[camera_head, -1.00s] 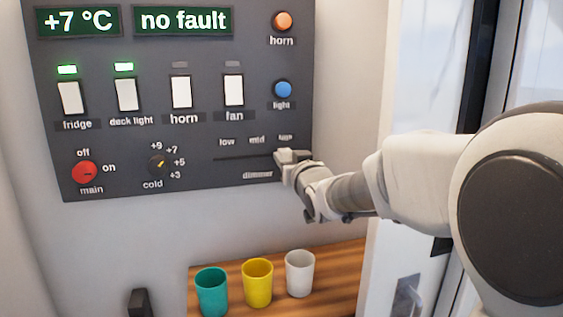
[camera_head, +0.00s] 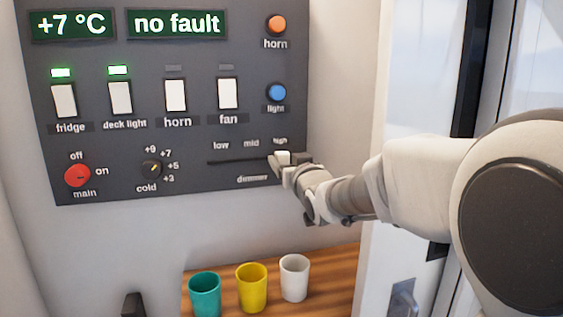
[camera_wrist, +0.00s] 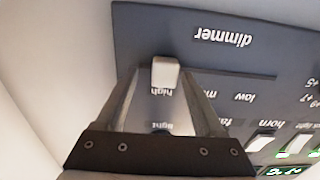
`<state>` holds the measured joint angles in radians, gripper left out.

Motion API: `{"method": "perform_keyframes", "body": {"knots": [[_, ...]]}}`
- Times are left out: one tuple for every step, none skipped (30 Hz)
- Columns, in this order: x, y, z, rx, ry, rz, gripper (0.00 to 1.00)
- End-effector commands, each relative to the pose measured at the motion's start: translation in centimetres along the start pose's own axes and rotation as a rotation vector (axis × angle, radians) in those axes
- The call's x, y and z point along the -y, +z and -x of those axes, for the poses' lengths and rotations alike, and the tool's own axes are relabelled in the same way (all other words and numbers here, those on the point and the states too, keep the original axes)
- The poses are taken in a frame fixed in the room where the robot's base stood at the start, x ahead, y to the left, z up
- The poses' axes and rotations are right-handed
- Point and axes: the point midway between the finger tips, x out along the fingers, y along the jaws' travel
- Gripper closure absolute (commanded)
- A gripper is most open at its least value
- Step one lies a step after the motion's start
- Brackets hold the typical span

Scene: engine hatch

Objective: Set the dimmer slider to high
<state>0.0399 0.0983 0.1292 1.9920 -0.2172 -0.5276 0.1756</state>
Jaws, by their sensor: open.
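The dimmer slider is a pale knob (camera_head: 283,156) at the right end of its dark horizontal slot (camera_head: 235,161), under the label "high". In the wrist view the picture is upside down, and the knob (camera_wrist: 165,73) stands by the "high" label. My gripper (camera_head: 279,165) is at the panel's lower right, right at the knob, and partly hides it. In the wrist view my gripper (camera_wrist: 160,80) is open, with one finger on each side of the knob. A gap seems to show beside the fingers; contact is hard to tell.
The dark panel (camera_head: 200,130) also has rocker switches, a red main knob (camera_head: 77,175), a cold dial (camera_head: 152,168), an orange horn button (camera_head: 276,24) and a blue light button (camera_head: 276,92). Below, teal (camera_head: 205,295), yellow (camera_head: 251,288) and white (camera_head: 294,279) cups stand on a wooden shelf.

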Motion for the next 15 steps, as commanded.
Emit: {"method": "perform_keyframes", "body": {"knots": [[0.1, 0.0, 0.0, 0.0, -0.001, 0.0, 0.3], [0.1, 0.0, 0.1, 0.0, -0.001, 0.0, 0.3], [0.1, 0.0, 0.2, 0.0, -0.001, 0.0, 0.3], [0.1, 0.0, 0.4, 0.0, -0.001, 0.0, 0.3], [0.1, 0.0, 0.7, -0.001, -0.001, 0.001, 0.3], [0.1, -0.1, 1.1, -0.002, -0.001, 0.001, 0.3], [0.1, -0.1, 1.4, -0.002, -0.001, 0.0, 0.3], [0.1, -0.1, 1.8, -0.001, -0.001, 0.0, 0.3], [0.1, -0.1, 2.5, -0.003, -0.001, 0.0, 0.3], [0.1, 0.0, 3.0, -0.002, -0.001, 0.001, 0.3], [0.1, -0.1, 3.5, -0.003, -0.001, 0.002, 0.3], [0.1, -0.1, 4.3, -0.002, -0.001, 0.002, 0.3], [0.1, -0.1, 4.9, -0.003, -0.001, 0.001, 0.3], [0.1, -0.1, 5.4, -0.002, 0.0, 0.001, 0.3], [0.1, 0.0, 6.2, -0.002, 0.0, 0.001, 0.3]]}}
